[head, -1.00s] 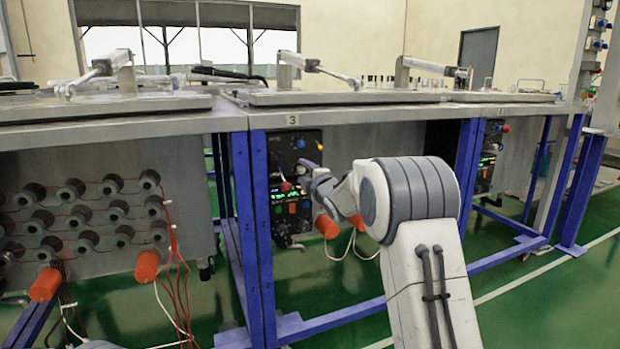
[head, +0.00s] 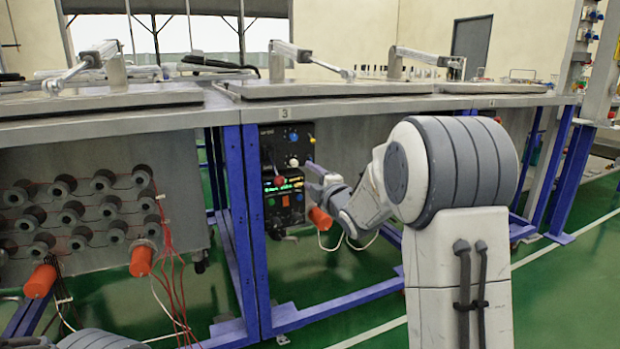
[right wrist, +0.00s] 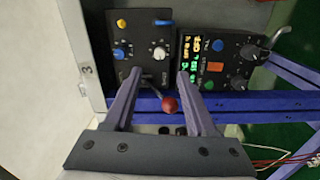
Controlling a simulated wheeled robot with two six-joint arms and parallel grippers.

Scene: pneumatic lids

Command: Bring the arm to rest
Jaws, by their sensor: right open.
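My right gripper (head: 318,178) is in front of the black control panel (head: 285,215) under the bench marked 3, just right of a red ball knob (head: 279,181) in the head view. In the right wrist view the gripper (right wrist: 160,76) is open. Its two fingers point at the panel. The red ball knob (right wrist: 170,104) on its thin lever shows between the fingers, and I see no finger touching it. My left gripper is out of view; only a piece of my left arm shows at the bottom left of the head view.
The bench (head: 330,109) carries flat lids with metal arms. Blue legs (head: 249,230) stand left of the panel. Orange plugs (head: 319,218) with white cables hang nearby. A rack of spools (head: 75,210) and red wires is at left. Green floor is open at lower right.

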